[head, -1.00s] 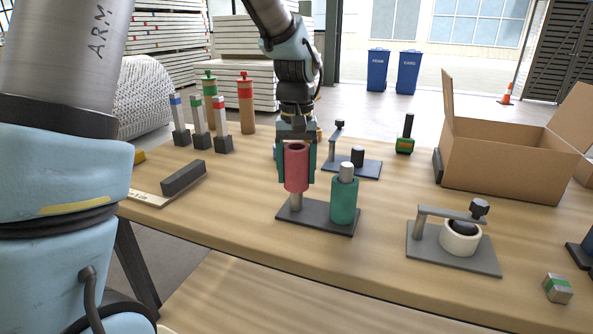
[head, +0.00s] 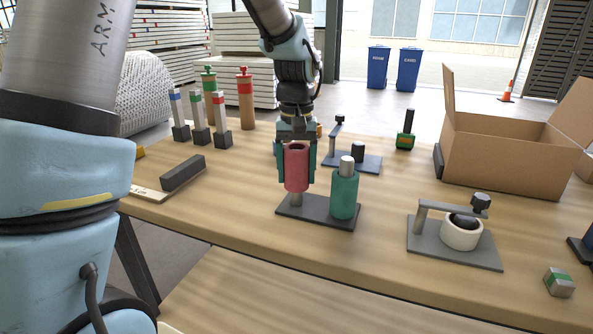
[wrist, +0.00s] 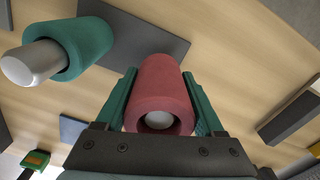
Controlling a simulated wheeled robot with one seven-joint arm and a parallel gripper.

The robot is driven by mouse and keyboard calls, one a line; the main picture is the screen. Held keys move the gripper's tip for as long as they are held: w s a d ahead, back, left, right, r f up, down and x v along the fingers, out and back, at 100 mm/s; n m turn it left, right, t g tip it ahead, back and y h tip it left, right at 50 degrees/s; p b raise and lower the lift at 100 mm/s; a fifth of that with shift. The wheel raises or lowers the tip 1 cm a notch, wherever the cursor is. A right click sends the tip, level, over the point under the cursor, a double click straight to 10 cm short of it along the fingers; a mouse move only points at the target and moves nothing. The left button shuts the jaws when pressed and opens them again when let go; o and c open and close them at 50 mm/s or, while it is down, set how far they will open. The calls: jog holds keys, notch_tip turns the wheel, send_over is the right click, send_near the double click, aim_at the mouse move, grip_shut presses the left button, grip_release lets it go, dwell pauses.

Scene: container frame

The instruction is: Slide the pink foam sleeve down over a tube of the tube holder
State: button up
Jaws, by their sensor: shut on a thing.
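The pink foam sleeve (head: 297,168) is held upright by my gripper (head: 296,172) over the left tube of the tube holder (head: 318,212). In the wrist view my gripper (wrist: 162,105) has a green finger on each side of the sleeve (wrist: 160,85). The top of a grey tube (wrist: 158,121) shows inside the sleeve's bore, so the sleeve is around the tube. A short length of this tube (head: 296,201) shows below the sleeve, above the dark base. The right tube (head: 347,166) wears a green sleeve (head: 344,197) and its top sticks out.
A grey clamp stand with a white ring (head: 461,234) is at the right. An open cardboard box (head: 505,155) stands at the back right. A dark block (head: 183,173) lies at the left. Another small stand (head: 352,163) is behind the holder.

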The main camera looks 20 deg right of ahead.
aim_at(296, 155)
jog(key=shift+f+b, duration=0.95)
jog(key=shift+f, duration=0.7)
dwell(0.6)
jog(key=o, duration=1.3)
jog(key=shift+r+p, duration=3.15)
jog(key=shift+r, duration=0.4)
